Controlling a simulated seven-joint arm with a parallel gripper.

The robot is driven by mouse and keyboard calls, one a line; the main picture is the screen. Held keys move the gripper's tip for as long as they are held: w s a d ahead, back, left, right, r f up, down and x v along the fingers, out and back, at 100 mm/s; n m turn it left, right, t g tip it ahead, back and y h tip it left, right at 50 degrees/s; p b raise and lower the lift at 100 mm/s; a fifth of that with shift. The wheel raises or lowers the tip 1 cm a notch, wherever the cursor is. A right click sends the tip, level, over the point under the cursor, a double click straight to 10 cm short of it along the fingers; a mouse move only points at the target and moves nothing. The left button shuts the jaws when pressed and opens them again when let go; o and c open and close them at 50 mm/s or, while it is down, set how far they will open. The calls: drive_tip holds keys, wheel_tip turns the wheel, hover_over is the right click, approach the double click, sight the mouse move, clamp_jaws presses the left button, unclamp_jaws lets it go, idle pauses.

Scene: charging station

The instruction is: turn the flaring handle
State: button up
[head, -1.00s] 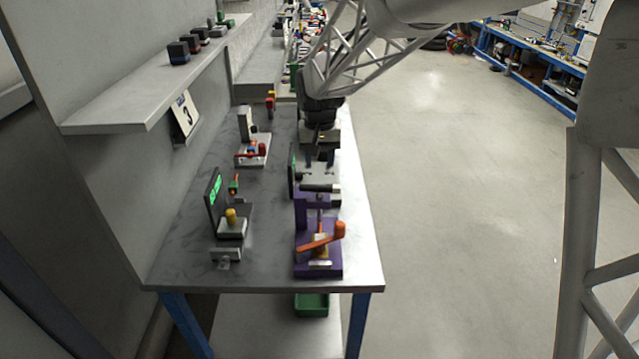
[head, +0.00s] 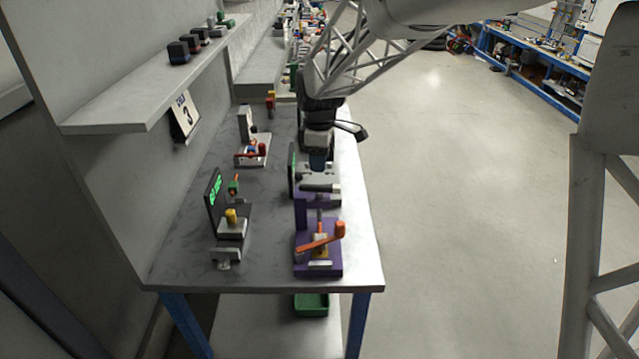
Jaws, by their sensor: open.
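A purple fixture (head: 331,262) stands near the front right of the bench, with an orange handle (head: 321,242) lying across it. The handle slants up to the right, to a thicker orange knob. A second, smaller device (head: 253,150) with a red handle stands further back on the left; I cannot tell by label which handle is the flaring one. My gripper (head: 318,165) points down behind the purple fixture, above a grey device, apart from both handles. It is open and looks empty; its fingers show nearly edge-on.
The metal bench (head: 190,262) also carries a yellow-knobbed device (head: 231,226) with a green-lit display (head: 214,190) and a grey device (head: 324,188) under my gripper. A wall shelf (head: 120,115) juts out at left. Bench space in front of the purple fixture is clear.

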sight(319, 186)
drive_tip(key=shift+n, duration=0.5)
drive_tip(key=shift+f, duration=0.15)
drive_tip(key=shift+f, duration=3.8)
clamp_jaws()
